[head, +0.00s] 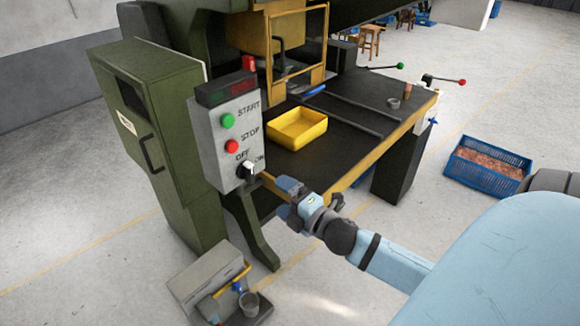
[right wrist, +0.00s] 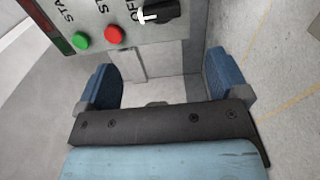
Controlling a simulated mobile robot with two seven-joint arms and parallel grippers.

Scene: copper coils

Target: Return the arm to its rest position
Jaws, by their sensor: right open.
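My right arm (head: 395,266) reaches in from the lower right of the head view. Its gripper (head: 285,195) is just in front of and below the control box's dark rotary switch (head: 246,169). In the right wrist view the two blue finger pads (right wrist: 162,80) stand wide apart with nothing between them. The switch also shows there at the top (right wrist: 160,12), beyond the fingers and apart from them. My left gripper is not in view.
The grey control box (head: 209,139) has a green button (head: 227,120) and a red button (head: 232,146). A yellow bin (head: 297,129) sits on the dark press table (head: 345,101). A blue crate (head: 490,168) of copper-coloured pieces stands on the floor. A grey box (head: 205,275) is below the gripper.

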